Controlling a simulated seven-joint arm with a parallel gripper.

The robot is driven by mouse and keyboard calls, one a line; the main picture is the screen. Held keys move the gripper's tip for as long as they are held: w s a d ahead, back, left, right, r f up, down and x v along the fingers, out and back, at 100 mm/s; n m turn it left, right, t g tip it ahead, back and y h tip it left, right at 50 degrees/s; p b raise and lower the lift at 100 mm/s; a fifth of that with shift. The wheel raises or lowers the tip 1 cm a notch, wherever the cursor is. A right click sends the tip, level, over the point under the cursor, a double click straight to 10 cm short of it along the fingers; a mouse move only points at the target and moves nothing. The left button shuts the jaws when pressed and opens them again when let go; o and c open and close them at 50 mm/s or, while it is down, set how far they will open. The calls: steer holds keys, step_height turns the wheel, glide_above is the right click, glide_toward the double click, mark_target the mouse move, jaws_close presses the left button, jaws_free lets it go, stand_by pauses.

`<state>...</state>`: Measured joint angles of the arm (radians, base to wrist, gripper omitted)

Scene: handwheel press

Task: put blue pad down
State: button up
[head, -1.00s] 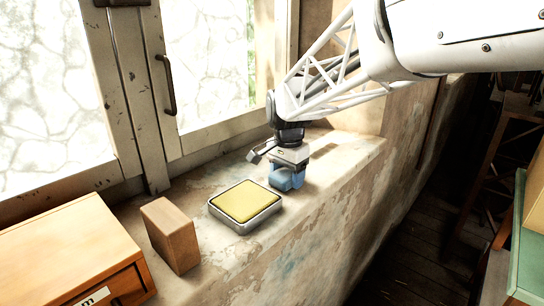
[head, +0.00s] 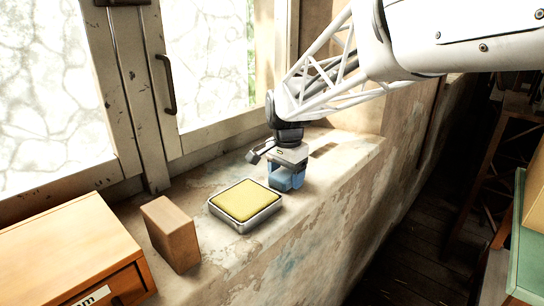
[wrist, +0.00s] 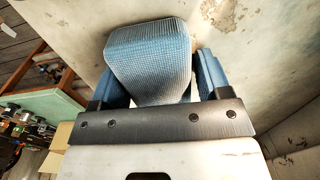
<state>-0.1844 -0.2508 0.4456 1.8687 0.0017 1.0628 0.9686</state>
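The blue pad (wrist: 150,55) is a ribbed block with rounded edges. It lies between the two blue fingers of my gripper (wrist: 165,85) in the wrist view. A narrow gap shows between the pad and the right finger, and the gripper looks open around it. In the head view my gripper (head: 287,181) is low over the stone ledge, just behind and right of the yellow pad's tray. The blue pad (head: 284,180) shows there between the fingers. It appears to be at the ledge surface, but its underside is hidden.
A metal tray with a yellow pad (head: 245,200) sits close in front. A brown wooden block (head: 171,235) and an orange wooden box (head: 65,255) stand to the left on the ledge (head: 225,255). A window (head: 150,100) is behind. The ledge drops off at the right.

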mark_target(287, 171)
steer(key=shift+s+d+f, duration=0.1)
steer(key=shift+f, duration=0.35)
steer(key=shift+s+d+f, duration=0.1)
steer(key=shift+f, duration=0.35)
step_height(287, 171, up, 14)
steer(key=shift+w, duration=0.1)
stand_by(0.3)
steer(key=s+d+f+n, duration=0.3)
steer(key=s+f, duration=0.1)
steer(key=s, duration=0.6)
steer(key=s+d+f+n+t, duration=0.1)
steer(key=s+d+f+n, duration=0.2)
steer(key=s, duration=0.6)
steer(key=s+d+f+n+t, duration=0.1)
steer(key=s+d+f, duration=0.4)
steer(key=s, duration=0.5)
steer(key=shift+s+f+n, duration=0.35)
steer(key=shift+n, duration=0.55)
steer(key=shift+d, duration=0.1)
